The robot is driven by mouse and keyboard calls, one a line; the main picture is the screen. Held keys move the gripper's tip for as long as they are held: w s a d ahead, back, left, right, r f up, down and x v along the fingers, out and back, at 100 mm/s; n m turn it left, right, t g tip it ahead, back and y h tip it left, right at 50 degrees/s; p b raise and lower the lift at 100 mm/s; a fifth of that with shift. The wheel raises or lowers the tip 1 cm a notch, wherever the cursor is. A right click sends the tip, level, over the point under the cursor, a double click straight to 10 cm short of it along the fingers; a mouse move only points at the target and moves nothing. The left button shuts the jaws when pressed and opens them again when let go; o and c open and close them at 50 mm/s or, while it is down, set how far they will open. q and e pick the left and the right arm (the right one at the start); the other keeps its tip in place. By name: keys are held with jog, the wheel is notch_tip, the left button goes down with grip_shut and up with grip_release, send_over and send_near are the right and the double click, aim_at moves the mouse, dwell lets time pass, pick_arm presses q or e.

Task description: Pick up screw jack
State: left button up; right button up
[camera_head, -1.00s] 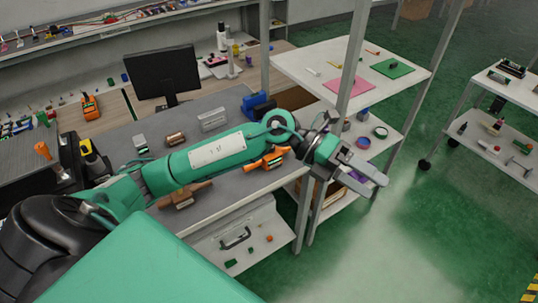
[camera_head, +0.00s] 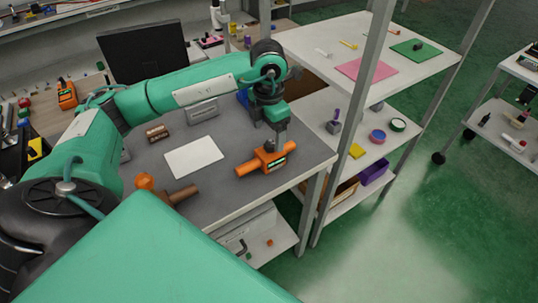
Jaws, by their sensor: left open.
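An orange device with a bar across it and a small green display (camera_head: 264,160), which I take to be the screw jack, lies on the grey table top near its right front corner. My left gripper (camera_head: 275,142) points down right over it. Its fingers reach the top of the device or just behind it; I cannot tell whether they touch. The gripper is open, and its fingertips are partly hidden. My right gripper is not in view.
A white sheet (camera_head: 193,157), a brown block (camera_head: 157,133) and a brown handled object (camera_head: 181,195) lie left of the device on the grey table (camera_head: 228,198). An orange knob (camera_head: 145,181) stands nearby. A shelf rack post (camera_head: 345,125) rises to the right.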

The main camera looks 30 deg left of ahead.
aim_at(269, 153)
pick_arm(q)
notch_tip(269, 153, down, 4)
jog(key=shift+w+f, duration=0.1)
jog(key=shift+f, duration=0.05)
jog(key=shift+f+p, duration=0.3)
jog(key=shift+p, duration=0.1)
jog(key=f, duration=0.2)
jog(key=f+p, duration=0.1)
jog(key=shift+s+d+f, duration=0.1)
jog(key=shift+s+f, duration=0.1)
jog(key=shift+f, duration=0.55)
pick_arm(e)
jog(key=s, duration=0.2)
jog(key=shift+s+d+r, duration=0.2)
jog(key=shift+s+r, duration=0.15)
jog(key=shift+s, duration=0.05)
pick_arm(q)
jog(key=shift+c, duration=0.2)
jog(key=c, duration=1.1)
jog(key=shift+c, duration=0.3)
jog(key=shift+r, duration=0.15)
jog(key=shift+c, duration=0.2)
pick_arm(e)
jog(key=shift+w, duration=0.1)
